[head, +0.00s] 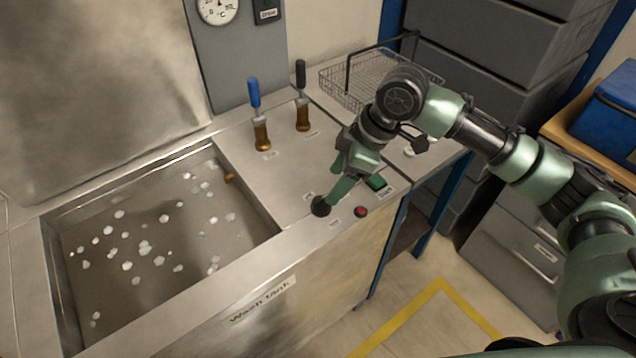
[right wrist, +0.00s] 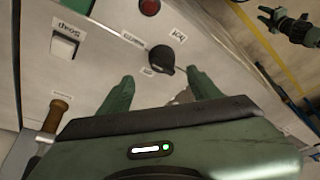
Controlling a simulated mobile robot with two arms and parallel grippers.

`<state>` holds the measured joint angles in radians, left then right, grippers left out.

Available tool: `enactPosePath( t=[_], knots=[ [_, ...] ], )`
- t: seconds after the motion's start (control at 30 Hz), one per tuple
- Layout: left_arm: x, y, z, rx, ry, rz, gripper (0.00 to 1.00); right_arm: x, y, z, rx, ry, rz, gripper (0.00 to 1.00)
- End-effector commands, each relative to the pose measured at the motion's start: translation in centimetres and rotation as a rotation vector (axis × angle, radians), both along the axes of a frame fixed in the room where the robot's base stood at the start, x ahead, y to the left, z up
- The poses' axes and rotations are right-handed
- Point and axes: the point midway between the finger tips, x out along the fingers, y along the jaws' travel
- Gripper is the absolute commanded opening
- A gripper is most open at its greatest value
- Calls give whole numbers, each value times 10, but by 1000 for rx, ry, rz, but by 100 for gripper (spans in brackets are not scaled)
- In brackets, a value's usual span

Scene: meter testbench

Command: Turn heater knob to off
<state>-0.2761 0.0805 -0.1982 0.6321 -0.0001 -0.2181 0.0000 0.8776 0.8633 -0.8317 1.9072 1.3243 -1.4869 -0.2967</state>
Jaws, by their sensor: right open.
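The black heater knob (head: 320,206) is on the steel top of the wash tank unit, near its front edge. In the right wrist view the knob (right wrist: 161,59) shows just beyond and between my fingertips, with small labels around it. My right gripper (head: 332,199) points down over the knob in the head view and partly covers it. In the right wrist view its two green fingers (right wrist: 160,76) are apart, with nothing held between them. What looks like my left gripper (right wrist: 272,17) shows small at the upper right of the right wrist view, away from the panel; its jaws are unclear.
A red button (head: 361,211) and a green switch (head: 376,182) are close to the right of the knob. Two brown-based levers, one with a blue handle (head: 254,94), stand behind. The open tank basin (head: 150,270) is left. A wire basket (head: 350,75) is at the back.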

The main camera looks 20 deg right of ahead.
Motion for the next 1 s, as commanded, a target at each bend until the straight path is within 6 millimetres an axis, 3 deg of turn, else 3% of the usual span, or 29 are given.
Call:
enactPosePath(
  t=[0.4, 0.6, 0.87, 1.0],
  knots=[
    [-45, -1, 4, 2, 64, -3, 36, 9, 20, -54, 1, 3, -1, 63],
    [-36, -1, 5, 1, 52, -3, 36, 11, 25, -69, 0, 2, -1, 63],
    [-16, -2, 6, -2, 21, -2, 36, 12, 26, -70, 0, 0, -1, 63],
    [-19, -2, 6, -1, 26, -1, 36, 12, 26, -70, 0, 0, -1, 24]
  ],
)
